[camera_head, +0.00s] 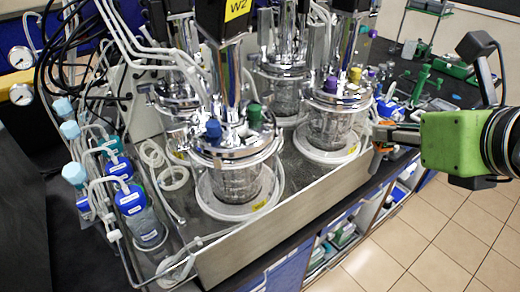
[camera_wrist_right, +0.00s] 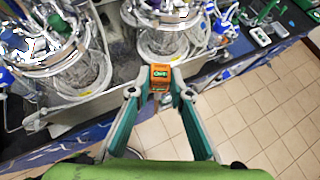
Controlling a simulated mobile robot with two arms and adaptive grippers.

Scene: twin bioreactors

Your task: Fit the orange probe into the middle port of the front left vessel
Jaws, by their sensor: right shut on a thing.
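The orange probe (camera_wrist_right: 160,72) sits between the fingertips of my right gripper (camera_wrist_right: 160,90) in the right wrist view, with a small green mark on its head. My right gripper (camera_head: 384,138) is shut on it in the head view, right of the vessels and beside the bench edge. The front left vessel (camera_head: 235,182) is a glass jar with a shiny metal lid, carrying a blue cap (camera_head: 213,129) and a green cap (camera_head: 254,115). The gripper is well apart from this vessel. Its middle port cannot be made out clearly. My left gripper is not in view.
The front right vessel (camera_head: 332,128), with purple and yellow caps, stands between my right gripper and the front left vessel. A raised metal tray wall (camera_head: 280,225) runs along the front. The tiled floor (camera_head: 440,235) is clear.

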